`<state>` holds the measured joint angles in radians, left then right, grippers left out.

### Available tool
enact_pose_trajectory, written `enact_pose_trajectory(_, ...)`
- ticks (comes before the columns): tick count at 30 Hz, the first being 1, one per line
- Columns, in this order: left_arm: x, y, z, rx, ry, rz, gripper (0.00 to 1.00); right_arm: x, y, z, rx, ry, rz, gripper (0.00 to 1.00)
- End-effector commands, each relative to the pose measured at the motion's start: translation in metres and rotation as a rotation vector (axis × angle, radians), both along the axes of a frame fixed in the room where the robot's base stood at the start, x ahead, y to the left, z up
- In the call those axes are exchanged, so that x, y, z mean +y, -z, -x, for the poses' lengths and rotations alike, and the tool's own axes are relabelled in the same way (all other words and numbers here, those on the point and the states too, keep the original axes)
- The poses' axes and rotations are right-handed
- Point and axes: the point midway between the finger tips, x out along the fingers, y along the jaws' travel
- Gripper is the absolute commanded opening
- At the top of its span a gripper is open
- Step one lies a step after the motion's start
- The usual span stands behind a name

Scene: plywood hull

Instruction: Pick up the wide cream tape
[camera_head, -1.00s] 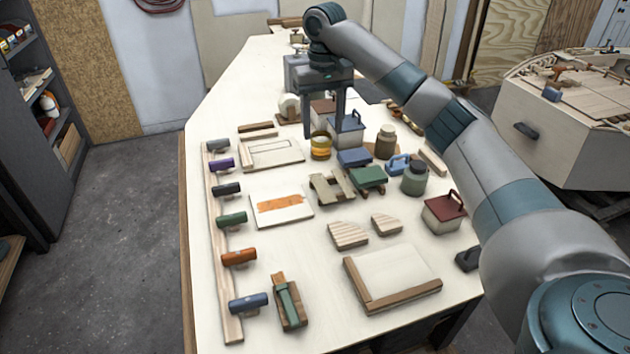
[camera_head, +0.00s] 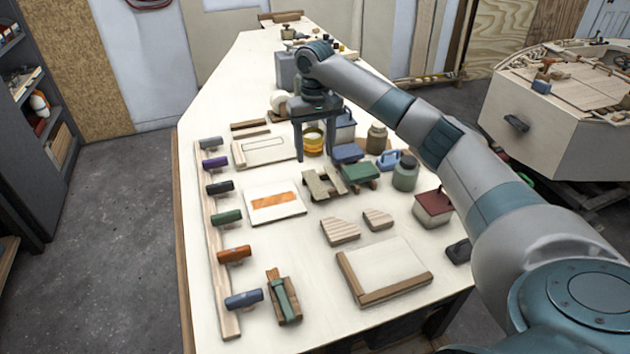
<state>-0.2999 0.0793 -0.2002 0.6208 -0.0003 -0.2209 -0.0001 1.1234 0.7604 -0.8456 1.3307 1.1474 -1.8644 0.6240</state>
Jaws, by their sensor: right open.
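My left gripper is not in view.
A blue box with a handle (camera_head: 346,128) and a brown jar (camera_head: 377,139) stand close right of the gripper. A framed board (camera_head: 263,151) lies to its left. A rail with several coloured handles (camera_head: 222,290) runs along the bench's left side.

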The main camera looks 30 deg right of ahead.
Motion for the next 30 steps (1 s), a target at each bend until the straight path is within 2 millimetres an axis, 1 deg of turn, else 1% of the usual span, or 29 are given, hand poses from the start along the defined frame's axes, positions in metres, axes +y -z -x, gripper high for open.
enact_pose_trajectory(1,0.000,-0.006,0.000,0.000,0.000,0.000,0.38,0.000,0.007,0.001,0.004,0.001,0.001,0.55)
enact_pose_trajectory(4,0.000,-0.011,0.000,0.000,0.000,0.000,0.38,0.000,0.023,0.001,0.003,0.001,0.001,0.55)
enact_pose_trajectory(9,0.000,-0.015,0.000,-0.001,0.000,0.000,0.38,-0.001,0.040,0.000,0.001,0.001,0.001,0.55)
enact_pose_trajectory(12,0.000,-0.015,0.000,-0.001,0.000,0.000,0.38,0.000,0.043,0.000,0.000,0.001,0.001,0.55)
enact_pose_trajectory(23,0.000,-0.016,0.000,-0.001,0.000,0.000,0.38,0.000,0.045,0.000,0.001,0.001,0.001,0.55)
enact_pose_trajectory(26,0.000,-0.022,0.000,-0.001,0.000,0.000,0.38,-0.001,0.050,0.000,0.003,0.002,0.001,0.55)
enact_pose_trajectory(30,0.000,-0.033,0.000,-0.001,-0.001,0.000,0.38,-0.002,0.064,-0.002,0.003,0.002,0.001,0.55)
